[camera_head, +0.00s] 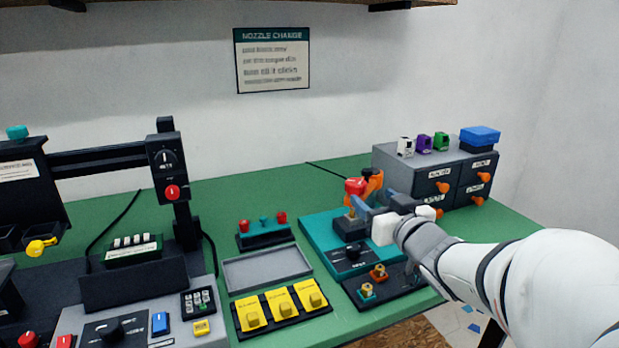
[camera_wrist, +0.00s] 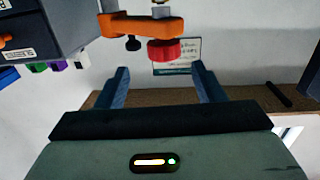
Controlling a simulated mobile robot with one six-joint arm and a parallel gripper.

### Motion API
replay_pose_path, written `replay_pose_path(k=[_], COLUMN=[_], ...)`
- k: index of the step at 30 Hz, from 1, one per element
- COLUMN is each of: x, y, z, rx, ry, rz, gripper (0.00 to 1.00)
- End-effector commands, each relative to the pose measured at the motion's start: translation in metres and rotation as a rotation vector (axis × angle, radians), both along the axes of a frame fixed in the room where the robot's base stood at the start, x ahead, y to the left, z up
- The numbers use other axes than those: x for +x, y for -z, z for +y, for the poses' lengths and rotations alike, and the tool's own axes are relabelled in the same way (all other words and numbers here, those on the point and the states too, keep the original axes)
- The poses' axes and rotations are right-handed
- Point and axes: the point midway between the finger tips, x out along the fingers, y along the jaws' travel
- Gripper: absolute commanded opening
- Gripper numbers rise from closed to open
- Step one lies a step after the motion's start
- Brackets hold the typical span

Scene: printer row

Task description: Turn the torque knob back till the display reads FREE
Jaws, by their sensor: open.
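A teal station (camera_head: 311,228) on the green bench carries a black dial (camera_head: 352,253) on its front; its label is too small to read. Above it are an orange bracket (camera_head: 374,188) and a red knob (camera_head: 355,186). The bracket (camera_wrist: 130,33) and red knob (camera_wrist: 164,49) also show in the wrist view, beyond my fingers. My gripper (camera_head: 381,204) is open and empty beside the station's upper part; its blue-grey fingers (camera_wrist: 163,78) stand apart in the wrist view. I cannot tell which knob is the torque knob. No readable display shows, and no FREE reading is visible.
A grey drawer cabinet (camera_head: 414,168) stands close behind my gripper. A black plate (camera_head: 398,288) with brass nozzles lies before the station. Yellow blocks (camera_head: 281,304) and an empty grey tray (camera_head: 244,271) lie left. A printer with a black column (camera_head: 167,170) stands further left.

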Motion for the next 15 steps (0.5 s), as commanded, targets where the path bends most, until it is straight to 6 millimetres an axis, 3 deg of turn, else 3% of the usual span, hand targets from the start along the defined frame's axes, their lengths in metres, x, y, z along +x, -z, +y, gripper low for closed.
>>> replay_pose_path(k=[5, 15], x=[0.009, 0.059], y=[-0.003, -0.002], z=[0.007, 0.023], rx=[0.012, 0.011], ry=[-0.035, -0.036], rz=[-0.024, -0.022], gripper=[0.62, 0.62])
